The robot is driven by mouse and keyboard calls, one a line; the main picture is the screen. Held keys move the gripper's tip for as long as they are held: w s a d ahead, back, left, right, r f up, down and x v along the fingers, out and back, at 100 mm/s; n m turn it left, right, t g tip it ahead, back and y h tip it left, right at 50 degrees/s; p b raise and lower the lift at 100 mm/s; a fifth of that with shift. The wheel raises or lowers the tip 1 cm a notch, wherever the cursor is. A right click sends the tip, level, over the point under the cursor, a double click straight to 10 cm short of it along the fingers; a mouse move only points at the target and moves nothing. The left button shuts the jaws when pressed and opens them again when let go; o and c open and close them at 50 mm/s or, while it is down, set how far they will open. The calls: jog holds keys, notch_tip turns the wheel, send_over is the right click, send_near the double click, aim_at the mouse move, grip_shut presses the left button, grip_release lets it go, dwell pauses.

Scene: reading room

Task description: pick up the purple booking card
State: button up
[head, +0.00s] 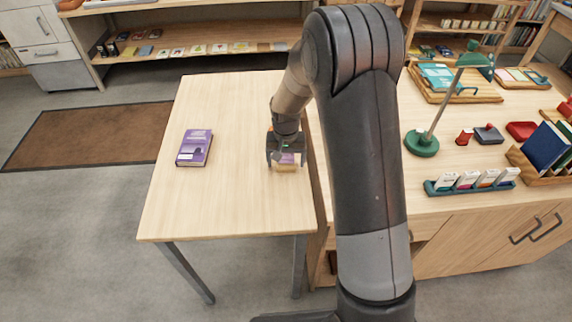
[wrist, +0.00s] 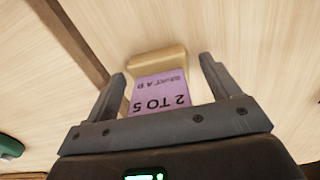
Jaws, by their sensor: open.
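The purple booking card (head: 288,159) shows under my gripper at the right side of the light wooden table (head: 230,205). In the wrist view the card (wrist: 158,92) shows printed text, including "2 TO 5", and meets a small tan wooden block (wrist: 157,62) at its far end. My gripper (head: 286,162) points down over the card. In the wrist view my gripper (wrist: 163,75) is open, with one finger on each side of the card and visible gaps between. The card's near end is hidden behind the gripper body.
A purple book (head: 195,148) lies on the left of the table. A desk to the right holds a green lamp (head: 422,143), a green rack of small cards (head: 470,183) and trays. The table's middle is clear. A low shelf (head: 190,50) stands behind.

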jog(key=c, duration=1.1)
jog(key=shift+r, duration=0.15)
